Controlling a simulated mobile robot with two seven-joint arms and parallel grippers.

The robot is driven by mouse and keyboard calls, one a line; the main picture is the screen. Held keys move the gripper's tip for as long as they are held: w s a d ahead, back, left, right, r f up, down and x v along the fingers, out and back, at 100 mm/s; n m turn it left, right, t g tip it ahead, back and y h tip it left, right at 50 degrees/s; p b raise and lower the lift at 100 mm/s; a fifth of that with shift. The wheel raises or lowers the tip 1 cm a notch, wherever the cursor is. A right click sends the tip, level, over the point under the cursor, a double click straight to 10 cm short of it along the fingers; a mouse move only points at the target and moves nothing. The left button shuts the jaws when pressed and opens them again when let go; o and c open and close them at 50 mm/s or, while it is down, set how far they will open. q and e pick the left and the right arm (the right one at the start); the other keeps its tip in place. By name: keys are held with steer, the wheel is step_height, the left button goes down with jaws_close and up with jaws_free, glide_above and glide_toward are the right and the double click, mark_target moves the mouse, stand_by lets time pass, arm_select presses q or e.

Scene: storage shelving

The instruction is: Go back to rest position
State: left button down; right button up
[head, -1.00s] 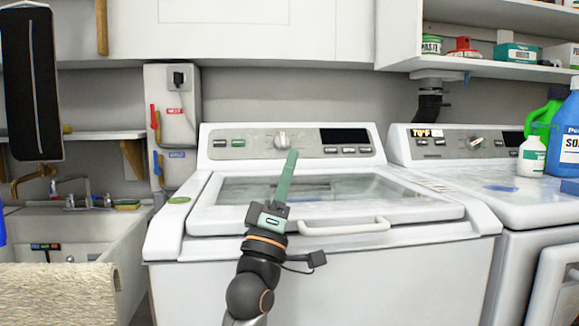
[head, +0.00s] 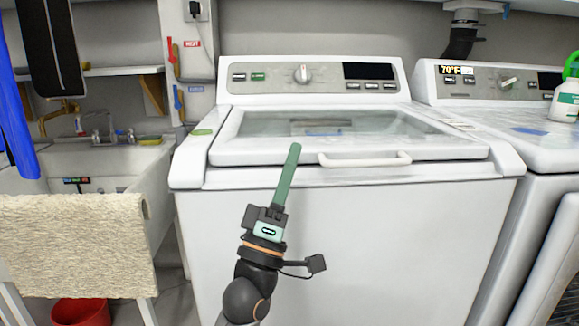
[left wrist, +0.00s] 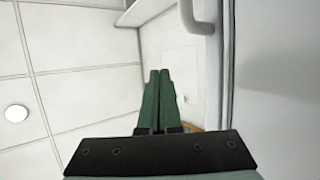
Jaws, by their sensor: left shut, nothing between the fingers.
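My left gripper (head: 293,150) is in the middle of the head view, in front of the white washing machine (head: 350,240). Its green fingers are shut together and point up, with nothing between them. In the left wrist view, the green fingers (left wrist: 160,75) lie side by side, with white surfaces beyond. The washer lid is closed. My right gripper is not in view.
A sink (head: 90,165) is at the left, with a beige towel (head: 75,245) in front and a red bucket (head: 80,312) below. A second white machine (head: 530,140) stands close at the right, with a white bottle (head: 565,100) on top.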

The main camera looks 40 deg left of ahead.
arm_select(q)
steer(key=shift+s+f, duration=0.35)
steer(key=s+d+f+m+g+h, duration=0.3)
steer(key=s+d+f+m+h, duration=0.2)
steer(key=s+d+m+h, duration=0.65)
steer(key=s+d+f+m+g+h, duration=0.3)
steer(key=d+m+h, duration=0.4)
steer(key=m, duration=0.9)
steer(key=w+a+f+n+g+y+p, duration=0.45)
steer(key=w+n+y+p, duration=0.45)
steer(key=p, duration=1.1)
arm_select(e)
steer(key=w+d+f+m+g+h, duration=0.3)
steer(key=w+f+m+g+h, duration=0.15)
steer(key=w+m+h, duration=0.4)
arm_select(q)
steer(key=s+a+f+n+g+y+p, duration=0.2)
steer(key=s+f+g+p, duration=0.6)
steer(key=p, duration=0.6)
steer(key=shift+s+f+y+p, duration=0.4)
steer(key=shift+s+y, duration=0.35)
steer(key=shift+s, duration=0.25)
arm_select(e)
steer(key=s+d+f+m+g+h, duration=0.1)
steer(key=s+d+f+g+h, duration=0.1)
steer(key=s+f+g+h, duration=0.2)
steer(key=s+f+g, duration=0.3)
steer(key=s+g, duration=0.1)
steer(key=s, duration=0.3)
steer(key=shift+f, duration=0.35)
